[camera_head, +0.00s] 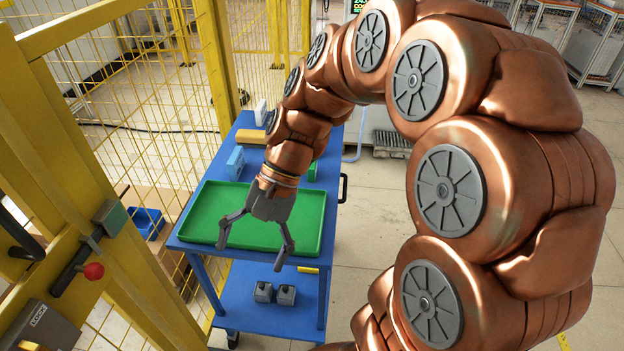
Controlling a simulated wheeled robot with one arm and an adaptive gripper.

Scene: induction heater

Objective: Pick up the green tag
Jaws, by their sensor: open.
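A small green piece (312,173) stands on the blue cart's top just right of my arm, behind the green tray. It may be the green tag, but it is partly hidden by my arm and too small to tell. My gripper (254,256) is open, with its two fingers spread wide and pointing down. It is empty and appears over the front part of the green tray (310,215), in front of the green piece and apart from it. The visible part of the tray is empty.
The blue cart (190,228) also holds a light blue piece (235,162), a yellow bar (250,136) and a white piece (261,112). Yellow mesh fencing (150,100) stands close on the left. Floor right of the cart is open.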

